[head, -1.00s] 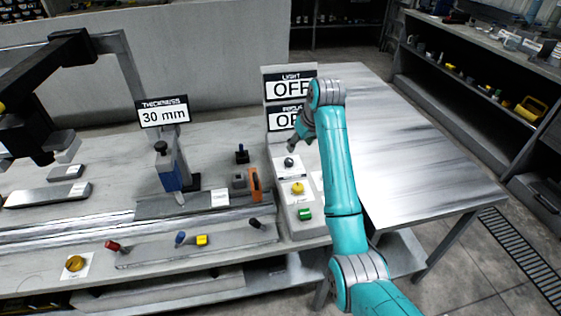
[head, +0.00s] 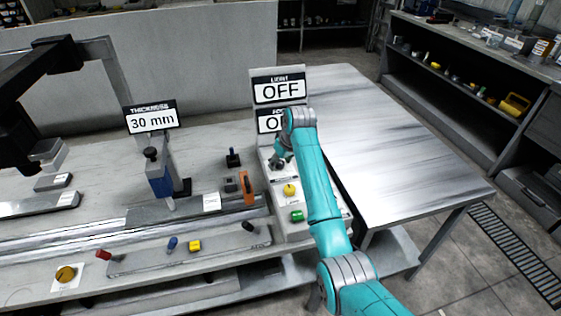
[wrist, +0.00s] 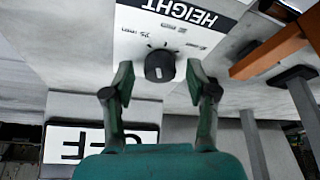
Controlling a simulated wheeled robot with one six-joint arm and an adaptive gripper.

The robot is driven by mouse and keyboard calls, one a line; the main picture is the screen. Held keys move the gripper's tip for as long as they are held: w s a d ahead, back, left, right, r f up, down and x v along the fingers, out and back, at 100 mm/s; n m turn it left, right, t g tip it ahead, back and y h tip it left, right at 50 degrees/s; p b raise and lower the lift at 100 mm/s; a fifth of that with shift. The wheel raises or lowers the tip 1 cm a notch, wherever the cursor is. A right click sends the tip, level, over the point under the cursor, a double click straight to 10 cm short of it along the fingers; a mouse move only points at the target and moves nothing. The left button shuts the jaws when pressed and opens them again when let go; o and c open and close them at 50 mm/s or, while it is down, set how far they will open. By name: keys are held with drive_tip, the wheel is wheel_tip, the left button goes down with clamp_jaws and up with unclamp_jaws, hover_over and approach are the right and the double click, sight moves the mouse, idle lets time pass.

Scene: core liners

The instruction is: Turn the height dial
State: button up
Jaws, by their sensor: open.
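The height dial (wrist: 160,66) is a round black knob with a pale pointer mark. It sits on a white plate headed HEIGHT (wrist: 185,12), upside down in the wrist view, with small printed settings around it. My gripper (wrist: 160,75) is open, one finger on each side of the dial; I cannot tell whether they touch it. In the head view my gripper (head: 280,163) is over the far end of the control panel and largely hides the dial.
A yellow knob (head: 290,190) and a green knob (head: 297,215) sit nearer on the same panel. The OFF signs (head: 279,90) stand behind it. An orange part (head: 247,188) stands to the left. A bare metal table (head: 400,160) lies to the right.

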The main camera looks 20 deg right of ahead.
clamp_jaws()
drive_tip(key=shift+a+m+h, duration=0.1)
drive_tip(key=shift+m+h, duration=0.4)
drive_tip(key=shift+m, duration=0.75)
drive_tip(key=shift+a+m+h, duration=0.1)
drive_tip(key=shift+m+h, duration=0.4)
drive_tip(key=shift+m, duration=0.75)
unclamp_jaws()
